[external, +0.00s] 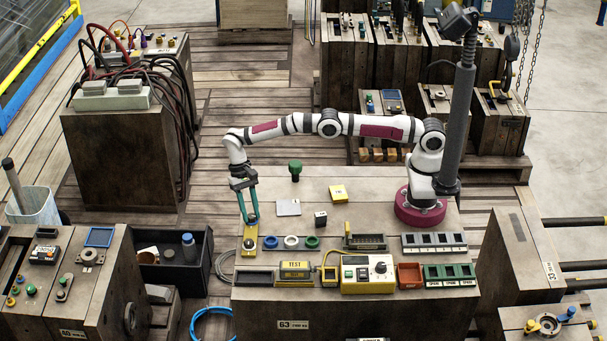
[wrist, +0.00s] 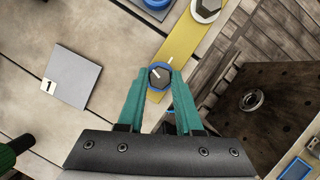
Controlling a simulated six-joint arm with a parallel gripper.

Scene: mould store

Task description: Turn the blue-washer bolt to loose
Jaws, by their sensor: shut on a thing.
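The blue-washer bolt (wrist: 159,78) is a grey hex head with a blue ring around it, on the yellow strip (wrist: 183,50) in the wrist view. A short white mark shows on the head and another just beyond it, at upper right. My gripper (wrist: 160,74) has its teal fingers on both sides of the head, shut on it. A white-washer bolt (wrist: 206,7) sits farther along the strip.
A grey plate (external: 288,207) and a green knob (external: 295,167) stand to the right of my gripper. Blue (external: 270,242), white (external: 291,242) and green (external: 312,242) rings lie beside the strip. A yellow control box (external: 368,273) is at the front. A dark bin (external: 175,257) is left of the bench.

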